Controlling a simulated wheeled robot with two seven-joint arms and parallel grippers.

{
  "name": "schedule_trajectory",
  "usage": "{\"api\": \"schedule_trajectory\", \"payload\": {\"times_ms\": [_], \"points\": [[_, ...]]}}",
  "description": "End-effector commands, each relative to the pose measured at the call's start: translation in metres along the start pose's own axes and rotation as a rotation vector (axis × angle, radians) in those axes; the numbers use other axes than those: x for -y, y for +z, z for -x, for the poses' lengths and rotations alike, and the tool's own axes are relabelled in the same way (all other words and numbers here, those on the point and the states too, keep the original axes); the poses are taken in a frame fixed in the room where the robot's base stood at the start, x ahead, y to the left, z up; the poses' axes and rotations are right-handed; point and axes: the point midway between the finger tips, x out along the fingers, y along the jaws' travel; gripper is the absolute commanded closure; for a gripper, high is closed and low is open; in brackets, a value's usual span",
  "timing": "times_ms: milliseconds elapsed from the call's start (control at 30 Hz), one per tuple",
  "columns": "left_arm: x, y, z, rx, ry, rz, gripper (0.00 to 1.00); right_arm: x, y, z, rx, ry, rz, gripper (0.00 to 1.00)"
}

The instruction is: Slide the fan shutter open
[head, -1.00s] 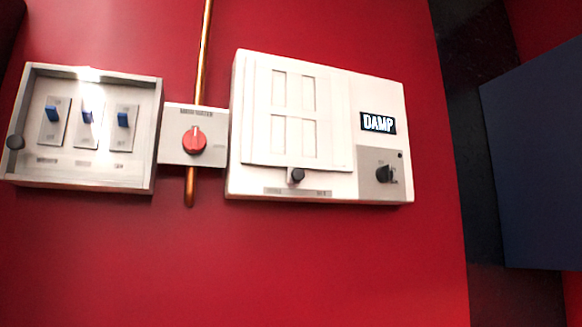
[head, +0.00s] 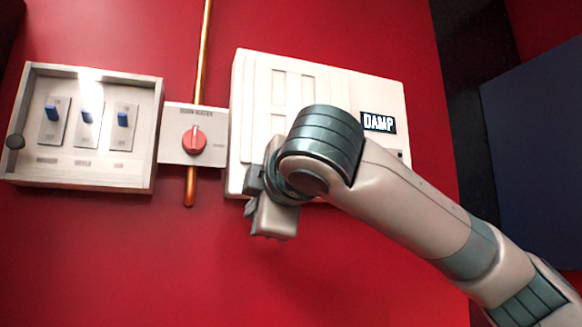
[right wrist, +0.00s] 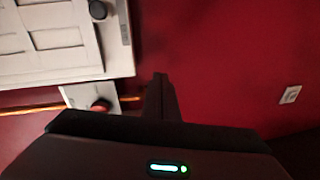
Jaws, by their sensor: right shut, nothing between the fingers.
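The fan shutter (head: 258,100) is a white panel with pale rectangular slots on a white wall unit. My right arm covers its lower part in the head view. In the right wrist view, the shutter (right wrist: 50,38) is at the upper left, with its dark round knob (right wrist: 98,10) near the top edge. That knob is hidden in the head view. My right gripper (head: 252,196) is by the unit's lower left edge. Its fingers (right wrist: 160,82) are shut and empty, apart from the knob, over the red wall in the wrist view. My left gripper is not in view.
A red dial (head: 194,140) on a white plate and a copper pipe (head: 205,50) are left of the unit. An open-fronted box (head: 90,179) with blue switches is further left. A DAMP display (head: 379,123) is on the right. The red wall below is clear.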

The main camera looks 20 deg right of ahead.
Motion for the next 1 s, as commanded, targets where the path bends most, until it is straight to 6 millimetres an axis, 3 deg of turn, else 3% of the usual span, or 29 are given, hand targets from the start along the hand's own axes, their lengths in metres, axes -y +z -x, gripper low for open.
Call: {"api": "schedule_trajectory", "payload": {"times_ms": [33, 133, 367, 567, 1000], "points": [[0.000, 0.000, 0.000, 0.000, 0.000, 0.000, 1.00, -0.021, 0.002, 0.017, 0.014, 0.032, 0.007, 1.00], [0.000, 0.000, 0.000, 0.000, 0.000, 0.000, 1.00, -0.048, 0.006, 0.043, 0.035, 0.071, 0.020, 1.00], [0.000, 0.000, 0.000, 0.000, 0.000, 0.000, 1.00, -0.082, 0.012, 0.080, 0.066, 0.122, 0.031, 1.00], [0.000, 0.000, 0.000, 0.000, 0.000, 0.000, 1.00, -0.087, 0.013, 0.086, 0.070, 0.128, 0.033, 1.00], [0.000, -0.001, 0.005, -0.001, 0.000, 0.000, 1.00, -0.089, 0.013, 0.079, 0.070, 0.127, 0.032, 1.00]]}}
